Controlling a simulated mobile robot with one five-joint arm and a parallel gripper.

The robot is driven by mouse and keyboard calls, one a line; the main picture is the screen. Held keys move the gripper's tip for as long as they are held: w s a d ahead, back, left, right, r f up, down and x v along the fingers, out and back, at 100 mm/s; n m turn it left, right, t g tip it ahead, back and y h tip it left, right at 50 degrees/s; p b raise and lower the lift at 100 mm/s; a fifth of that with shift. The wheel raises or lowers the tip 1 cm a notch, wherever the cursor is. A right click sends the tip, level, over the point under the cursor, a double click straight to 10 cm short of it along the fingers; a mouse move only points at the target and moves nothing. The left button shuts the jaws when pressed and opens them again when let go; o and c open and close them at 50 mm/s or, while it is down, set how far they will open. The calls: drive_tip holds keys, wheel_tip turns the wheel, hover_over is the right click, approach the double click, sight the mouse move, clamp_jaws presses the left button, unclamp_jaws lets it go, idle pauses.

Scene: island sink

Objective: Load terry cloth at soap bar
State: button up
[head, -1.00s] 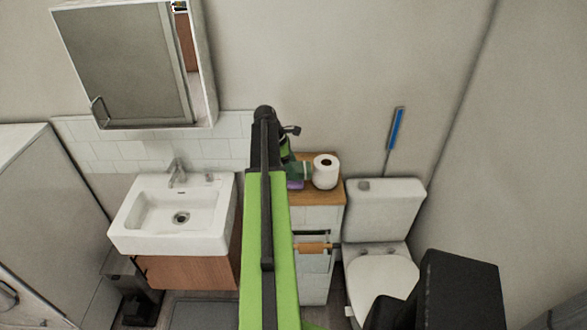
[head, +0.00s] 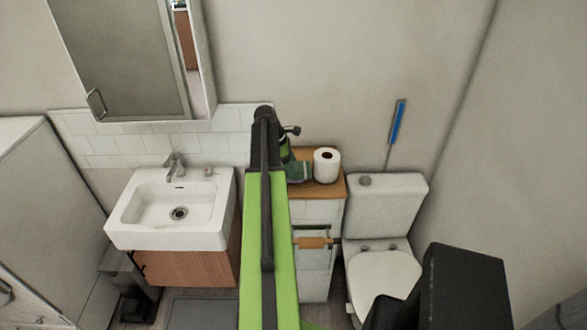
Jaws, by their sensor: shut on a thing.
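My gripper (head: 300,172) is at the end of my green arm, over the left part of the wooden top of the white cabinet, just left of the paper roll. Much of it is hidden by the arm, and its fingertips are small and unclear. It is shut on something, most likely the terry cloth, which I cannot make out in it. A small pale pinkish item (head: 208,172) sits on the back right rim of the white sink (head: 130,205); it may be the soap bar, but it is too small to tell.
A white toilet paper roll (head: 326,166) stands on the cabinet's wooden top (head: 333,188), close right of my gripper. The toilet (head: 388,205) is to the right. A mirror cabinet (head: 135,60) hangs above the sink. A faucet (head: 175,166) rises at the sink's back.

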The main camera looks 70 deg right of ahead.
drive_tip(key=shift+a+f+b, duration=0.1)
drive_tip(key=shift+f+b, duration=0.4)
drive_tip(key=shift+b, duration=0.05)
idle(1.2)
wheel_tip(320, 180, up, 7)
drive_tip(key=p, duration=0.7)
drive_tip(key=shift+r, duration=0.1)
